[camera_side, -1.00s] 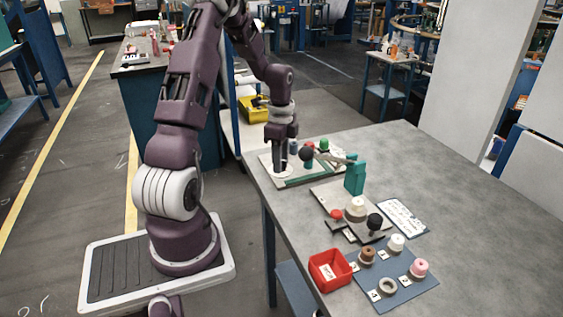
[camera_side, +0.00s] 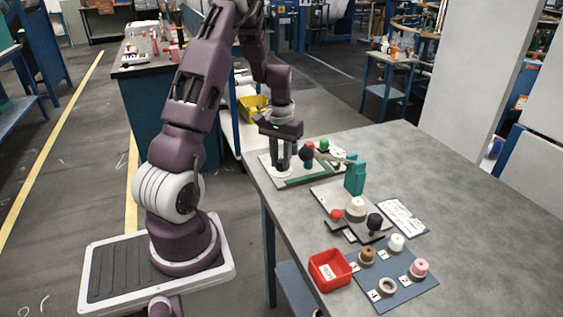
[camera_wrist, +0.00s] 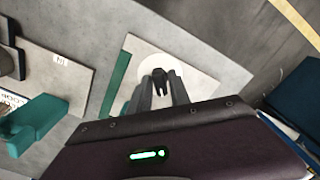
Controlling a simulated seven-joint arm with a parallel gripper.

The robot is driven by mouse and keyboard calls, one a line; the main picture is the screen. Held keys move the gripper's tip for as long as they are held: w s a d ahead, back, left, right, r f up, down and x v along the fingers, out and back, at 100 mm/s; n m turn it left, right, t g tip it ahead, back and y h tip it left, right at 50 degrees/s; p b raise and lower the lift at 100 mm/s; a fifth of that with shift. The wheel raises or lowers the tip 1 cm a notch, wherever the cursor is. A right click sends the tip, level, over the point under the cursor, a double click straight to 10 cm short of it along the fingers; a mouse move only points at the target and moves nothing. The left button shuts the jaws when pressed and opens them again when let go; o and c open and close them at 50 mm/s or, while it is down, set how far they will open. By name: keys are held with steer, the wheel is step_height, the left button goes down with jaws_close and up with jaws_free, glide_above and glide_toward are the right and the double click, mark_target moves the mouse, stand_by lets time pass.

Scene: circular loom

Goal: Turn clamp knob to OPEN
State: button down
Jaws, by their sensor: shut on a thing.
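The clamp knob (camera_wrist: 160,76) is a small dark piece in the wrist view, between my fingertips and above a round white plate (camera_wrist: 195,72). My gripper (camera_wrist: 161,88) is shut on it, pointing down. The fingers largely hide the knob there. Any OPEN marking by the knob is too small to read.
A teal post (camera_side: 355,177) with an arm and dark ball stands right of my gripper. A red button and a green button (camera_side: 324,144) are close behind. A red bin (camera_side: 329,270) and a blue mat (camera_side: 405,291) with spools lie in front. The table's right side is clear.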

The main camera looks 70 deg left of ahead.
mark_target(281, 159)
steer(key=shift+n, duration=0.4)
steer(key=c, duration=1.4)
jaws_free()
step_height(281, 159, up, 7)
